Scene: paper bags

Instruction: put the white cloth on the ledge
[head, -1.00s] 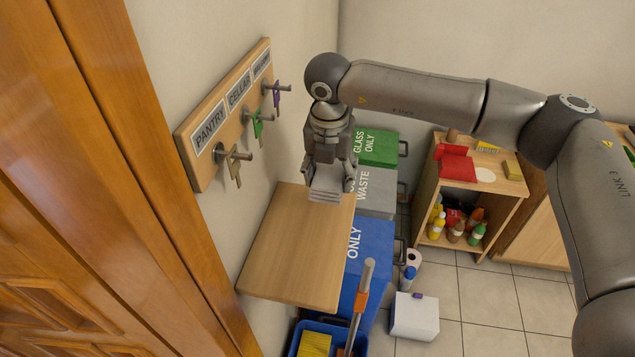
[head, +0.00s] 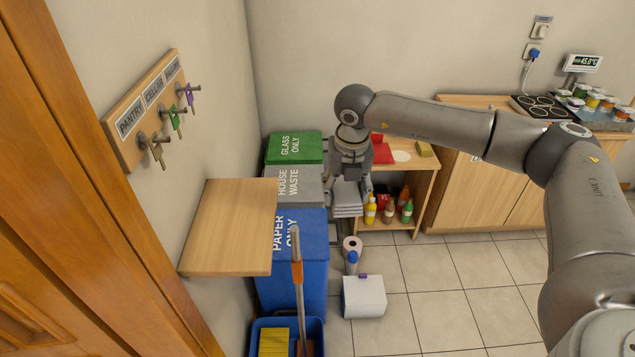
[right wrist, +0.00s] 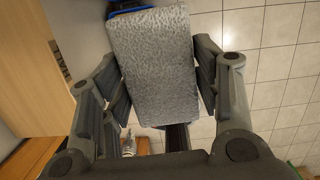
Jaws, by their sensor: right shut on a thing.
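The white cloth (head: 347,198), greyish and folded into a layered pad, hangs below my right gripper (head: 350,182). In the right wrist view the cloth (right wrist: 153,65) shows as a long, textured grey-white slab between the fingers, and the gripper is shut on it. The ledge (head: 230,225) is a bare wooden shelf on the left wall. My right gripper and the cloth are to the right of the ledge, apart from it, and appear in front of the bins' right side. My left gripper is not in view.
Green (head: 293,148), grey (head: 290,186) and blue (head: 290,260) bins stand along the wall beside the ledge. A mop handle (head: 297,255) rises from a blue bucket (head: 318,335). A key rack (head: 145,110) hangs above. A white box (head: 365,297) sits on the floor.

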